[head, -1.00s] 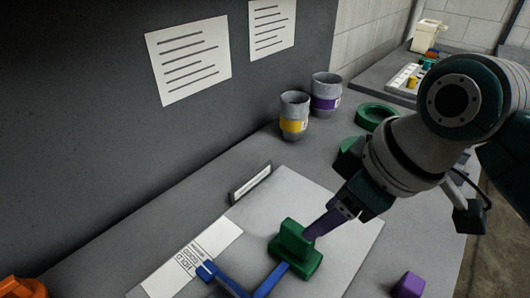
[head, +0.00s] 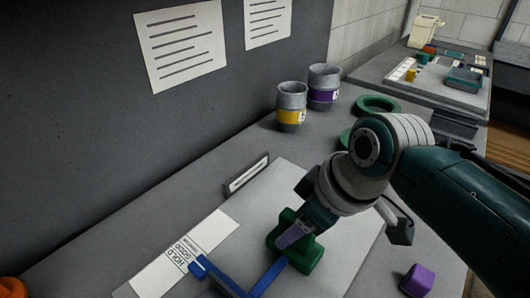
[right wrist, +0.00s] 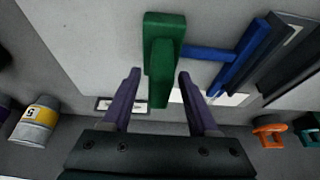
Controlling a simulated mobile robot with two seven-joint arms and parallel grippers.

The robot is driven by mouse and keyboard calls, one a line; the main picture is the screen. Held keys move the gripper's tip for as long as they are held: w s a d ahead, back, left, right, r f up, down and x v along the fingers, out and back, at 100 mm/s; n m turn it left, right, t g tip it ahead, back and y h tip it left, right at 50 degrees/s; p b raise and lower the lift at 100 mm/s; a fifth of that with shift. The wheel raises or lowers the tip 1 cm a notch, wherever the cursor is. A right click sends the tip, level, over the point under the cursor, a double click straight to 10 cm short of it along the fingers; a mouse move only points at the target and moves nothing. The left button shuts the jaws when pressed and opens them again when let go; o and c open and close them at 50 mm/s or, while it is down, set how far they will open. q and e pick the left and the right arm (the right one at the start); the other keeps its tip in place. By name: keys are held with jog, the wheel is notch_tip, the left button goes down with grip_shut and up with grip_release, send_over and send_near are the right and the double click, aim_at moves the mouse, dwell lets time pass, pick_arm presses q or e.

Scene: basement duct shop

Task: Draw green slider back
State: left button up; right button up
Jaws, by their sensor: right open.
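The green slider (head: 312,257), a block with a raised upright part, sits on a light board (head: 345,225). A blue T-shaped piece (head: 232,281) meets its lower left side. My right gripper (head: 290,237) is at the slider, partly covering its upright part. In the right wrist view, the purple fingers are open (right wrist: 158,78), with the green slider (right wrist: 163,50) in line with the gap between them. I cannot tell whether either finger touches it. The blue piece (right wrist: 235,62) lies to its right there. My left gripper is out of view.
A label sheet (head: 185,252) and a small framed plate (head: 247,176) lie left of the slider. A purple block (head: 417,280) is at lower right. Yellow-banded (head: 291,105) and purple-banded (head: 323,85) cans stand behind, near a green ring (head: 377,105). An orange object (head: 12,288) shows at lower left.

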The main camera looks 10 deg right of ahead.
jog(key=shift+c, duration=0.3)
grip_shut()
dwell(1.1)
